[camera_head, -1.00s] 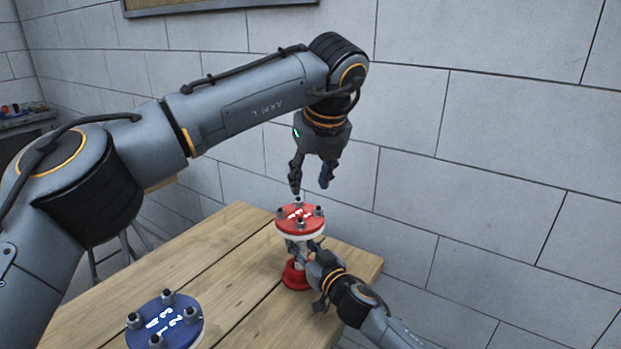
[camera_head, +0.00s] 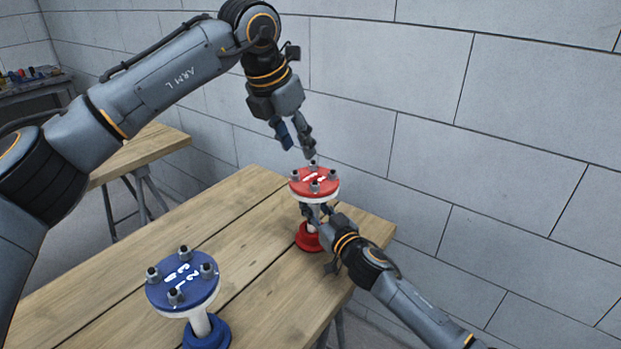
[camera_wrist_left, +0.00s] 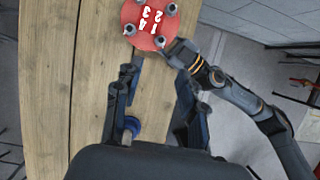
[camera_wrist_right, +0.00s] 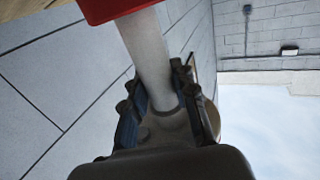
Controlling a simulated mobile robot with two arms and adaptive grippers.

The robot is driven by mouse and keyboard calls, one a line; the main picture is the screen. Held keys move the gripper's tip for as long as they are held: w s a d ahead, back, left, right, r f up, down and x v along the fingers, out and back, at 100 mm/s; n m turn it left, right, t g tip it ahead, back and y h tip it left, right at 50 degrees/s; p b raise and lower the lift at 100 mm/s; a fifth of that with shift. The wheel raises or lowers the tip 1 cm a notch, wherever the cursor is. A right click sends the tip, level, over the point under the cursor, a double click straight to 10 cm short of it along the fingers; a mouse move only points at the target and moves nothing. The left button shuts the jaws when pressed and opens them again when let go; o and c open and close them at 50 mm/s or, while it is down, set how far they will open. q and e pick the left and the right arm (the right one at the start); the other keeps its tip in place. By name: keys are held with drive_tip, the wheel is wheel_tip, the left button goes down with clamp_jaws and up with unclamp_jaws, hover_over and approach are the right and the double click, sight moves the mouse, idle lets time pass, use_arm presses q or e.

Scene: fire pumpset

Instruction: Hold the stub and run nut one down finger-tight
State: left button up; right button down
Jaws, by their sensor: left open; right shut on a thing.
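The red stub has a red flange (camera_head: 314,183) with white digits and several studs with nuts, a white pipe and a red base (camera_head: 309,238) on the table. My right gripper (camera_head: 322,213) is shut on the white pipe (camera_wrist_right: 147,50) below the flange. My left gripper (camera_head: 298,150) is open and empty, tilted, just above the flange's back edge. In the left wrist view, the flange (camera_wrist_left: 148,22) lies beyond the open fingers, and nut one (camera_wrist_left: 160,42) appears beside the digit 1. How far down that nut sits cannot be told.
A blue stub (camera_head: 182,284) with numbered flange and nuts stands front left on the wooden table (camera_head: 110,290). A grey block wall (camera_head: 420,90) rises behind. Another table (camera_head: 150,142) stands back left. Bare wood lies between the two stubs.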

sight(313, 185)
use_arm(q)
drive_tip(key=x, duration=1.1)
drive_tip(key=shift+d+f, duration=0.1)
drive_tip(key=shift+f, duration=0.1)
clamp_jaws()
